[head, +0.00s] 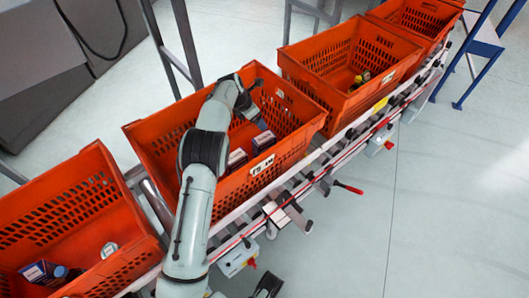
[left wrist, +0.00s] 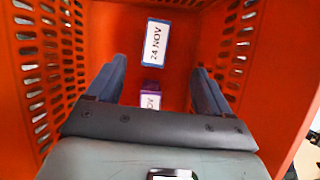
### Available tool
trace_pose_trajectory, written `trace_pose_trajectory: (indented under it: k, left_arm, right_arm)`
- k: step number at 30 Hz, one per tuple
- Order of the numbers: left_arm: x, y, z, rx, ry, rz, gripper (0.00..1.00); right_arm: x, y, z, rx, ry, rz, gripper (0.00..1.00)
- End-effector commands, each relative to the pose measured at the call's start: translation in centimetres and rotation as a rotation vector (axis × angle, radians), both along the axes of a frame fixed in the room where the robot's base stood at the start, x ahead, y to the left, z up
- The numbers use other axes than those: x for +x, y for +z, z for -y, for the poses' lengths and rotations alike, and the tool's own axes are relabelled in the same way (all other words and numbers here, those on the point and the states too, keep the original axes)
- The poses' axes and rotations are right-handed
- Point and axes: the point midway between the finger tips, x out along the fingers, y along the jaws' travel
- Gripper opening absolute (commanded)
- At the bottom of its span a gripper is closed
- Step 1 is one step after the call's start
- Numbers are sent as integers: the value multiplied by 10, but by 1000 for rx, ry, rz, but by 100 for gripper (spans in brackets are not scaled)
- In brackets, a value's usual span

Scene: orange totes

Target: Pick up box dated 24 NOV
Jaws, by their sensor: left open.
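The box dated 24 NOV (left wrist: 157,42) lies on the tote floor in the left wrist view, its white label up and blue edges showing. A purple-edged box (left wrist: 150,99) lies nearer, its label partly hidden by my gripper. My left gripper (left wrist: 158,66) is open and empty, its fingers spread to either side below the dated box in the picture. In the head view my left gripper (head: 257,106) reaches into the middle orange tote (head: 160,137). Two boxes lie there, one at the right (head: 264,140) and one at the left (head: 237,159); their dates are unreadable.
A third tote (head: 315,90) holds small items. The totes stand along a roller conveyor (head: 290,190). A dark part at the bottom edge may be my right gripper (head: 268,286).

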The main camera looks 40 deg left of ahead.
Motion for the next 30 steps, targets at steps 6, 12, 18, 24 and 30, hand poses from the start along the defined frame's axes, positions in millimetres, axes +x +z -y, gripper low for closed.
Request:
trace_pose_trajectory:
  k: [6, 12, 18, 24, 30]
  left_arm:
    - [1, -50, 0, 1, 0, -14, 81]
    - [8, -72, 2, 0, -1, -18, 81]
    - [22, -109, 6, 0, -1, -18, 81]
    - [30, -126, 8, 0, 0, -16, 81]
    - [37, -146, 8, 2, -1, -17, 81]
  right_arm:
    - [11, -41, 4, -12, -11, 30, 81]
    - [20, -48, 7, -22, -19, 51, 81]
    - [34, -59, 15, -42, -35, 90, 81]
    - [43, -64, 19, -52, -44, 112, 81]
    - [54, -73, 24, -66, -56, 140, 81]
